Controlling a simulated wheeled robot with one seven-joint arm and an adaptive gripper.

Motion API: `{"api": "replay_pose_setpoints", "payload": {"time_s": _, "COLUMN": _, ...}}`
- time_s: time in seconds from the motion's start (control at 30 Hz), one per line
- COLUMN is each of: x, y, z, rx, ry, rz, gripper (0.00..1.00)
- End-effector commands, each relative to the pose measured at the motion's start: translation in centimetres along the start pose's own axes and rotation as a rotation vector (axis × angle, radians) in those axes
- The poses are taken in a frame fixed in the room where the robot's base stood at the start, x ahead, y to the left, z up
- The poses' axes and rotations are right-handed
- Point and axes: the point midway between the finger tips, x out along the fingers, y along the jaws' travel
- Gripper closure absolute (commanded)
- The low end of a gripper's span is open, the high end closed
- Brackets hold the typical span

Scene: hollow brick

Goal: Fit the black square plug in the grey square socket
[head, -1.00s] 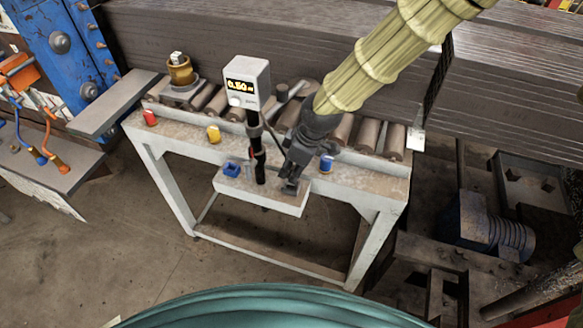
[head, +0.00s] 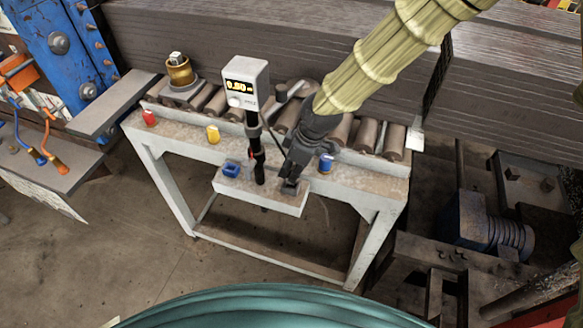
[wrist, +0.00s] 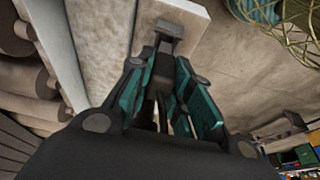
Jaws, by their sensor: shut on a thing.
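In the wrist view, my gripper (wrist: 161,75) is shut on the black square plug (wrist: 161,66), a dark piece between the teal-padded fingers. The grey square socket (wrist: 171,28) is a small block just past the fingertips, on the pale shelf. The plug's far end lies at or against the socket; I cannot tell whether any of it is inside. In the head view, my gripper (head: 290,187) points down at the right part of the low shelf (head: 255,197). The fingers hide most of the plug and socket there.
A dark post with a white display box (head: 246,82) stands left of my gripper. A blue open box (head: 231,170) is on the shelf's left end. Red (head: 149,118), yellow (head: 213,134) and blue (head: 326,163) pieces stand on the bench. Rollers lie behind.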

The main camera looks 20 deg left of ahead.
Motion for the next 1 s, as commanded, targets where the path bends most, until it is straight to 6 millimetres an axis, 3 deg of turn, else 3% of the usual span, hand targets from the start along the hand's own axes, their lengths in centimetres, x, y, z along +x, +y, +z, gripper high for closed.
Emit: {"api": "replay_pose_setpoints", "payload": {"time_s": 1.0, "x": 1.4, "y": 0.0, "z": 0.4, "rx": 0.000, "ry": 0.000, "rz": 0.000, "gripper": 1.00}}
